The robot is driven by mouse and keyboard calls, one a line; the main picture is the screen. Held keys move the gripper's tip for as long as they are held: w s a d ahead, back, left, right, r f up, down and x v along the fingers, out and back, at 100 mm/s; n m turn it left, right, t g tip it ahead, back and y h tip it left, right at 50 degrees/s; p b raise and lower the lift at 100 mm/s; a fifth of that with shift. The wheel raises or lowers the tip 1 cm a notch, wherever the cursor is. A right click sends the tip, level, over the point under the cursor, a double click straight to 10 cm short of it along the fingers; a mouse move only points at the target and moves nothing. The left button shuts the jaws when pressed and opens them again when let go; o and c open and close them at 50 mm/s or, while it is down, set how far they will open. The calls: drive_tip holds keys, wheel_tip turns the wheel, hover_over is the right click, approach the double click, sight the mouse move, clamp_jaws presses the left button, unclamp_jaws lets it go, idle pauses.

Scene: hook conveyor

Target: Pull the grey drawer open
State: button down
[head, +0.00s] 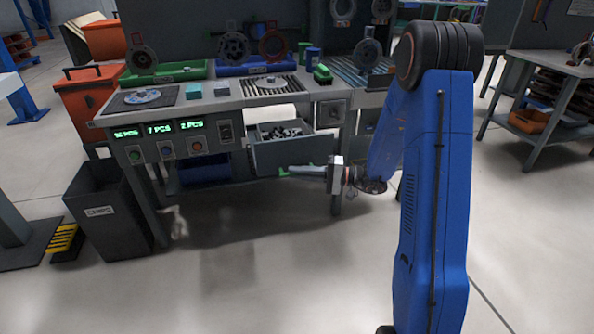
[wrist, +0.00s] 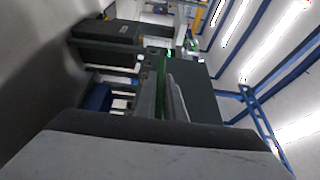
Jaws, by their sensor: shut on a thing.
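The grey drawer (head: 292,155) stands out from under the workbench in the head view, with its top open and several dark parts inside. My gripper (head: 284,171) reaches in from the right at the drawer front's lower edge, its green-tipped fingers pointing left. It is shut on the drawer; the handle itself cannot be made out. In the wrist view, turned on its side, my gripper's fingers (wrist: 168,88) lie along a dark grey panel that looks like the drawer's front (wrist: 203,97).
The workbench (head: 235,100) carries a green tray (head: 165,75), a blue tray and several wheel-like parts. A dark bin (head: 105,212) stands at its left end, with an orange box (head: 88,98) behind. The floor in front of the drawer (head: 250,250) is clear.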

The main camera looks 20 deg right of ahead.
drive_tip(key=shift+s, duration=0.2)
drive_tip(key=c, duration=1.8)
unclamp_jaws()
drive_tip(key=shift+d, duration=0.1)
drive_tip(key=shift+c, duration=0.2)
drive_tip(key=v, duration=1.7)
drive_tip(key=shift+s+d+f, duration=0.1)
drive_tip(key=shift+d, duration=0.1)
drive_tip(key=shift+a, duration=0.1)
